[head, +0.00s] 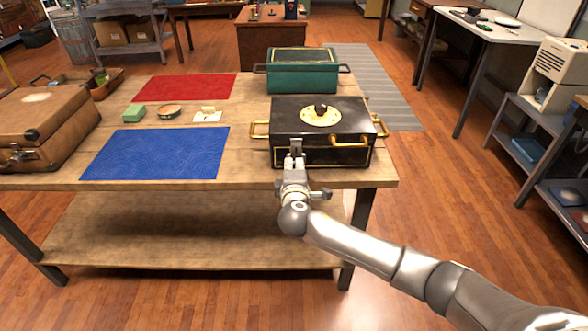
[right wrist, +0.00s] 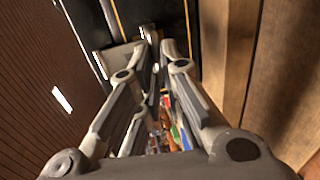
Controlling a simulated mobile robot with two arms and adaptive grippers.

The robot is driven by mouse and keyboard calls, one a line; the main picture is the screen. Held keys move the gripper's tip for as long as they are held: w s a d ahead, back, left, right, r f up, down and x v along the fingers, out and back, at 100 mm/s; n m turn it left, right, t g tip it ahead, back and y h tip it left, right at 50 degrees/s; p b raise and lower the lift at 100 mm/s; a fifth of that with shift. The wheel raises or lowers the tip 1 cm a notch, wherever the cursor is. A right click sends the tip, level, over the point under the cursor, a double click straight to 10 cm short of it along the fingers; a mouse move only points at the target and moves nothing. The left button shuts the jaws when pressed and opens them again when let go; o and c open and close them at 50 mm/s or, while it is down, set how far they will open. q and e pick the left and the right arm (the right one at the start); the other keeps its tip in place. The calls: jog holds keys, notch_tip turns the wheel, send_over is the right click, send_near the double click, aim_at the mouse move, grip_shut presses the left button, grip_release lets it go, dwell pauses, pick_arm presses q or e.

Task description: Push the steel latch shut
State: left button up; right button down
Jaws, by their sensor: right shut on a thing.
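A black box (head: 347,153) with brass handles stands near the right front edge of the wooden table. The steel latch (head: 296,145) is a small grey piece on the box's front face, left of its middle. My right gripper (head: 294,161) is at the front of the box, shut on the latch. In the right wrist view the fingertips (right wrist: 150,38) are close together against the dark box face (right wrist: 212,45), with a pale metal plate (right wrist: 120,57) beside them. The fingers partly hide the latch, so I cannot tell its exact position. My left gripper is not in view.
A green box (head: 302,78) stands behind the black box. A blue mat (head: 155,152), a red mat (head: 187,87) and a brown suitcase (head: 40,125) lie to the left on the table (head: 245,140). Small items lie between the mats. The floor in front is clear.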

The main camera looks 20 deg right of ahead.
jog(key=shift+d, duration=0.15)
jog(key=c, duration=1.5)
grip_release()
jog(key=shift+w+f, duration=0.1)
jog(key=shift+w, duration=0.05)
jog(key=shift+c, duration=0.2)
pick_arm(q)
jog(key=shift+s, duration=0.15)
pick_arm(e)
jog(key=v, duration=1.2)
